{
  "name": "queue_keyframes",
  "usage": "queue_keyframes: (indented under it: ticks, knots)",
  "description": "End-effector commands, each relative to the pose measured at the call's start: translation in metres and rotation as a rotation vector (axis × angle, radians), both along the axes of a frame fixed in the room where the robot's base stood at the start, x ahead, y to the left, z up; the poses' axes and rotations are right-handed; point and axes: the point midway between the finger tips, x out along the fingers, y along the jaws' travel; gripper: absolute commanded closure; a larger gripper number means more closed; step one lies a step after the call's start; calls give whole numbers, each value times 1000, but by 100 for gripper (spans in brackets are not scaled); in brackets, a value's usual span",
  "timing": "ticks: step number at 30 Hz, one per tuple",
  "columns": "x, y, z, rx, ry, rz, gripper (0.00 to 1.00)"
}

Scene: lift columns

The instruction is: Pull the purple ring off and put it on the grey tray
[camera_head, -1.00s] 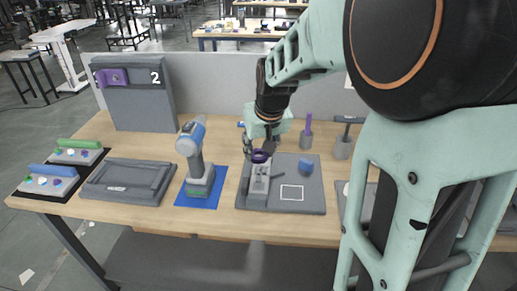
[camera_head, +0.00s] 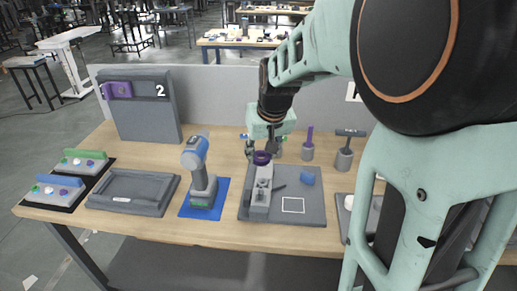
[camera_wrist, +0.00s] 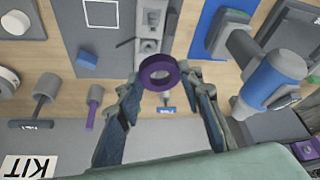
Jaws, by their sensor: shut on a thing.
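My gripper (camera_wrist: 161,79) is shut on the purple ring (camera_wrist: 159,71), which sits between its fingertips. In the head view the ring (camera_head: 262,158) is at the upper end of a grey fixture block (camera_head: 260,196) on a grey board, with the fixture's top showing just below it. The ring appears raised clear of the block, though the gap is small. The blue-grey drill stands between the tray and the board.
The drill (camera_head: 199,172) stands upright on a blue mat (camera_head: 222,200). A blue block (camera_head: 307,177) and a white square outline are on the grey board (camera_head: 315,212). Tool holders stand behind. A tall grey panel (camera_head: 143,118) marked 2 rises behind the tray.

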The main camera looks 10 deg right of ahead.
Motion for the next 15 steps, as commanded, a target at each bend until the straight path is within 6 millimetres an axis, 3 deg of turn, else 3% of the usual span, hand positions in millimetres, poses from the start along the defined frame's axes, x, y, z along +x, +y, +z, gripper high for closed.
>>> queue_keyframes:
  ticks: [15]
  knots:
    - [0, 0, 28, 0, 0, 0, 95]
